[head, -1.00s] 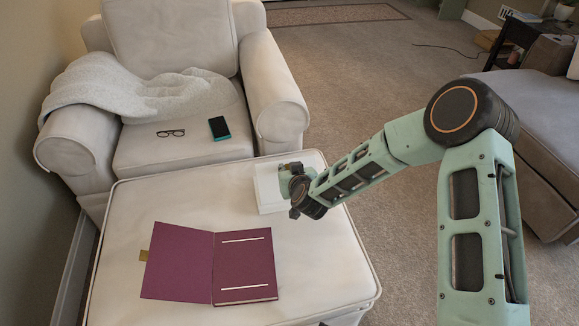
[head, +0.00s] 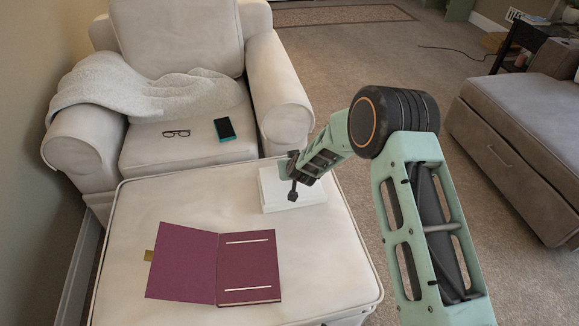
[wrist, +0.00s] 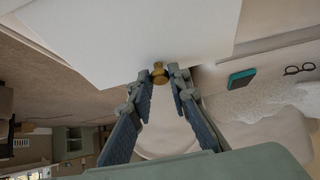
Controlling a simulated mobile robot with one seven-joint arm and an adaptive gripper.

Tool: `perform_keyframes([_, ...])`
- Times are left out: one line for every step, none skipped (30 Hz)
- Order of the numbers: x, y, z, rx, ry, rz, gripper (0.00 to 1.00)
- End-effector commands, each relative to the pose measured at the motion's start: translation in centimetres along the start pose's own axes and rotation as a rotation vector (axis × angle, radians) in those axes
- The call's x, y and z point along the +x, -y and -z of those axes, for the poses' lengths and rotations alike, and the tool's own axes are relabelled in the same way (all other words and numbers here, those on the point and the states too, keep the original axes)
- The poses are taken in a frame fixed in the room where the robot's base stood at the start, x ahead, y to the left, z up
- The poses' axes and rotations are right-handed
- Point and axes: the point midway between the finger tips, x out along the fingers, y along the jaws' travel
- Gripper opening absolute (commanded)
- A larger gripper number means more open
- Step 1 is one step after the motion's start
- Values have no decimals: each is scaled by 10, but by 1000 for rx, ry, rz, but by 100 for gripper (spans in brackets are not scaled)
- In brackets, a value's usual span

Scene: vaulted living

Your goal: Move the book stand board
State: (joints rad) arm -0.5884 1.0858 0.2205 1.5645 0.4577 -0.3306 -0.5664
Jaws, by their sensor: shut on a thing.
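The book stand board appears to be the white panel (head: 274,183) at the far right corner of the cream ottoman (head: 200,204). In the wrist view the white board (wrist: 150,30) fills the upper middle, with a small brass knob (wrist: 159,73) at its lower edge. My gripper (wrist: 160,80) has its fingertips on both sides of this knob and is shut on it. In the head view my gripper (head: 292,178) is over the white panel and hides part of it. I cannot tell the panel's exact tilt.
An open maroon book or folder (head: 250,270) lies on the near part of the ottoman. The armchair (head: 180,40) behind holds a grey blanket (head: 140,90), glasses (head: 176,133) and a phone (head: 224,128). A grey sofa (head: 520,130) stands right. The ottoman's left side is clear.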

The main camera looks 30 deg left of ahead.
Motion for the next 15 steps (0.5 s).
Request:
perform_keyframes([5, -2, -4, 0, 1, -4, 0])
perform_keyframes([6, -2, -4, 0, 0, -4, 0])
perform_keyframes([8, -3, -4, 0, 0, -4, 0])
perform_keyframes([10, -3, -4, -1, -1, -5, 0])
perform_keyframes([10, -3, -5, -1, -1, -5, 0])
perform_keyframes([12, -3, -5, -1, -1, -5, 0])
perform_keyframes([13, -3, -5, -1, -1, -4, 0])
perform_keyframes([14, -3, -5, -1, -1, -4, 0])
perform_keyframes([14, -2, -6, -1, -1, -4, 0])
perform_keyframes([15, -2, -6, 0, 0, -4, 0])
perform_keyframes([16, -2, -6, 0, 0, -4, 0])
perform_keyframes([16, -2, -6, 0, 0, -4, 0])
perform_keyframes([17, -2, -6, 0, -1, -4, 0])
perform_keyframes([17, -3, -6, 0, -1, -4, 0])
perform_keyframes([18, -3, -6, 0, -1, -4, 0])
